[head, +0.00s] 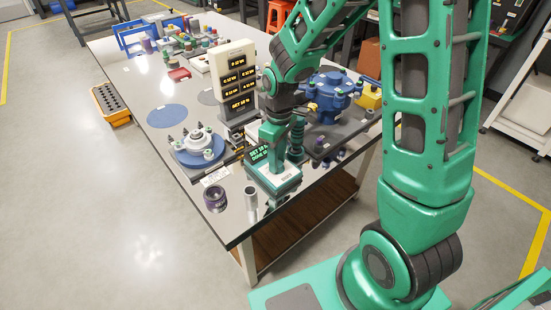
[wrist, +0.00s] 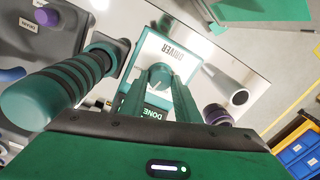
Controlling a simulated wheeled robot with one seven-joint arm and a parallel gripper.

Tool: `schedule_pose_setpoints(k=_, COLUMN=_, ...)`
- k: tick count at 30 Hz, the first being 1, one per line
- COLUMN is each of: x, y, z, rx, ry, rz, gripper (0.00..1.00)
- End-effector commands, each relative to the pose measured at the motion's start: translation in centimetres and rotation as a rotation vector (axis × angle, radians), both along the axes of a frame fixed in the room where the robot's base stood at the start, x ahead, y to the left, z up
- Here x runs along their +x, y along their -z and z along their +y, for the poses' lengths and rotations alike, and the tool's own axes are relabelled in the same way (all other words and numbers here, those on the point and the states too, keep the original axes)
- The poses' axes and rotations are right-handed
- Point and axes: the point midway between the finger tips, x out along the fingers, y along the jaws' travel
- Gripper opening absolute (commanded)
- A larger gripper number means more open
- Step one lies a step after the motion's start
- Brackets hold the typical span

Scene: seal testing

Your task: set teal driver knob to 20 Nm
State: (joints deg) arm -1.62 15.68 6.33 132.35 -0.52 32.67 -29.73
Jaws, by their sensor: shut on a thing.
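The teal driver unit (head: 276,182) stands near the table's front edge. Its white plate (wrist: 192,58) reads DRIVER in the wrist view. The round teal knob (wrist: 160,74) sits between the fingers of my gripper (wrist: 160,84), which is shut on it and pointing down; a pale pointer line shows on the knob. In the head view my gripper (head: 270,152) hides the knob. The unit's small screen (head: 260,155) shows green text with a first line that seems to begin SET 20; DONE is legible on it in the wrist view (wrist: 156,113).
A teal-handled driver tool (wrist: 62,88) stands close beside my gripper. A display board (head: 234,78) with amber readings rises behind. A metal cylinder (head: 251,197) and dark purple ring (head: 216,198) stand left of the unit. A blue pump (head: 328,97) is behind right.

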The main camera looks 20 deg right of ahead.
Motion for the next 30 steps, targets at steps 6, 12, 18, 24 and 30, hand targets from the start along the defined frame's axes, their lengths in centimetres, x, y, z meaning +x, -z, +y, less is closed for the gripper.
schedule_pose_setpoints(k=6, x=0.11, y=-0.07, z=-0.15, rx=-0.001, ry=0.176, rz=-0.004, gripper=0.07)
schedule_pose_setpoints(k=12, x=0.11, y=-0.09, z=-0.16, rx=-0.001, ry=0.311, rz=-0.004, gripper=0.07)
schedule_pose_setpoints(k=18, x=0.10, y=-0.10, z=-0.17, rx=-0.001, ry=0.403, rz=-0.004, gripper=0.07)
schedule_pose_setpoints(k=24, x=0.12, y=-0.10, z=-0.17, rx=-0.001, ry=0.446, rz=-0.004, gripper=0.07)
schedule_pose_setpoints(k=30, x=0.13, y=-0.11, z=-0.16, rx=-0.001, ry=0.456, rz=-0.005, gripper=0.07)
